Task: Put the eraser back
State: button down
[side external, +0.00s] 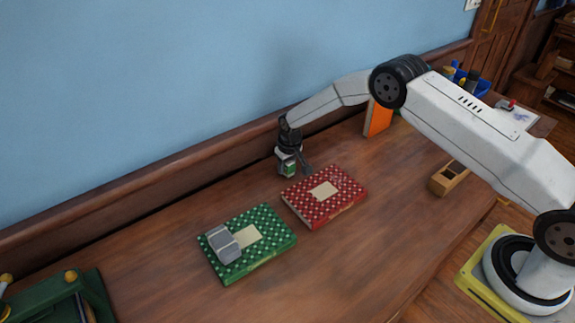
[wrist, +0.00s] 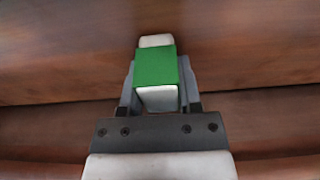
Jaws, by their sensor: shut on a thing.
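The eraser (wrist: 156,66) is a white block with a green sleeve. My gripper (wrist: 158,88) is shut on it, with a finger on each side of the sleeve in the wrist view. In the side external view my gripper (side external: 291,166) is near the wall, behind the red book, and the eraser (side external: 288,169) shows small in its jaws. I cannot tell whether the eraser touches the table. A wooden box (side external: 449,179) with an open top stands at the right of the table; its inside is mostly hidden.
A red dotted book (side external: 345,207) lies just in front of my gripper. A green dotted book (side external: 268,257) with a grey block (side external: 222,244) on it lies front left. An orange item (side external: 377,119) stands behind. Blue containers (side external: 470,82) are at the back right.

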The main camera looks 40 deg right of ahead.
aim_at(291, 163)
jog(key=shift+f, duration=0.1)
jog(key=shift+c, duration=1.4)
grip_release()
jog(key=r, duration=0.4)
jog(key=s+r, duration=0.1)
jog(key=r, duration=0.6)
jog(key=shift+s+r, duration=0.35)
jog(key=shift+r, duration=0.2)
jog(key=shift+s, duration=0.1)
